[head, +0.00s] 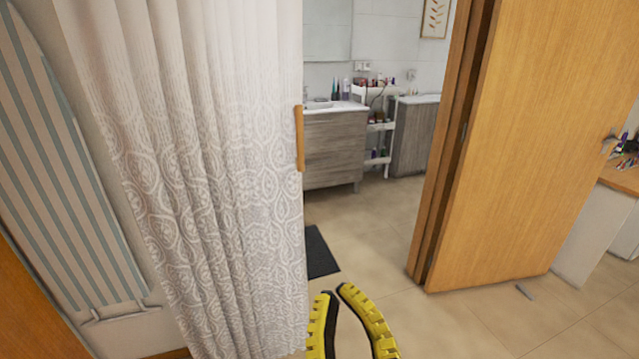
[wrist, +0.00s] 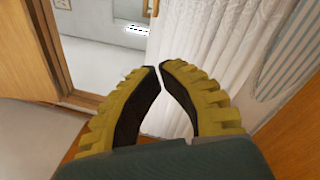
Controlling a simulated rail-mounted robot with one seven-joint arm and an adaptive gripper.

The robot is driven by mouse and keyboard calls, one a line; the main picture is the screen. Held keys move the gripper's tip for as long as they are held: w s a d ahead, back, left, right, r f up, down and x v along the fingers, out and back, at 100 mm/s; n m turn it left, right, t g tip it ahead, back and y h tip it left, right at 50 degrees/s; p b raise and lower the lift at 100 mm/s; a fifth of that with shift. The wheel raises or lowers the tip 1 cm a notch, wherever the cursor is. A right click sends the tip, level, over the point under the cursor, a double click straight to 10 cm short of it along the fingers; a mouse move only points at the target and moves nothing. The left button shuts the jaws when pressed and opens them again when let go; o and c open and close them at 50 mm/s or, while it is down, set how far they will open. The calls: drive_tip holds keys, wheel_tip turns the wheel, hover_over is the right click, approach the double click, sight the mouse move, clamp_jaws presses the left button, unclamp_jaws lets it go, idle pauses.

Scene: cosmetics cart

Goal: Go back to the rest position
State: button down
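My gripper (head: 335,291) shows at the bottom centre of the head view, with yellow ribbed fingers and dark inner pads. The wrist view shows its two fingers curving in, with the tips (wrist: 160,68) almost meeting and only a thin gap between them. Nothing is held between the fingers. In the head view the gripper is in front of the tiled floor, just right of the patterned white curtain (head: 215,170). The curtain also shows beyond the fingers in the wrist view (wrist: 225,40).
An open wooden door (head: 530,150) stands at the right. Through the doorway are a grey vanity (head: 333,150), a white cart (head: 378,127) with cosmetics, and a dark mat (head: 318,252). A striped ironing board (head: 60,170) is at the left.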

drive_tip(key=s+d+r+m+t+h, duration=0.3)
drive_tip(key=s+d+r+m+h, duration=0.2)
drive_tip(key=r+m, duration=0.2)
wheel_tip(320, 180, up, 38)
drive_tip(key=p, duration=3.8)
drive_tip(key=shift+w+f+y, duration=0.15)
drive_tip(key=shift+y, duration=0.25)
drive_tip(key=shift+a, duration=0.1)
